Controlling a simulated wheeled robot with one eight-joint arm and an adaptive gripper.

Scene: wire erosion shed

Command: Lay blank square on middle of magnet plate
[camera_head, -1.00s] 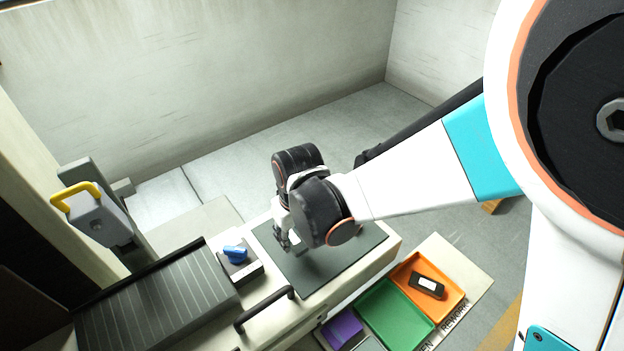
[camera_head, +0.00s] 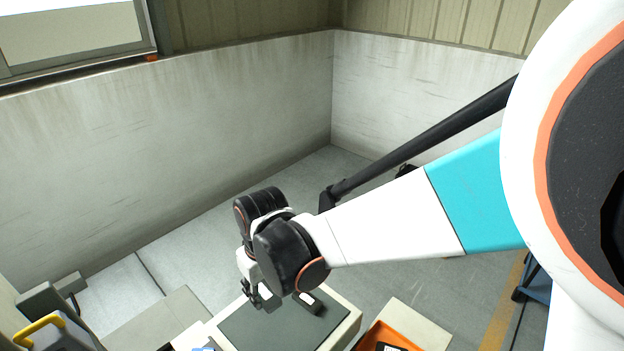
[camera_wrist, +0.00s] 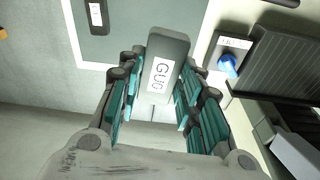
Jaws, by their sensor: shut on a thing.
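My gripper (camera_head: 262,298) is at the far left edge of the dark green mat (camera_head: 270,328). In the wrist view it is shut on a dark grey block (camera_wrist: 172,45) with a white lettered label, taken to be the blank. A ribbed dark plate (camera_wrist: 272,62), which looks like the magnet plate, lies to the right in the wrist view, apart from the held block. It is out of the head view.
Another labelled dark block (camera_head: 308,302) lies on the mat. A blue knob (camera_wrist: 228,66) on a small box stands beside the ribbed plate. An orange tray (camera_head: 402,331) holds a dark item at the lower right. A yellow handle (camera_head: 38,331) stands at the left.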

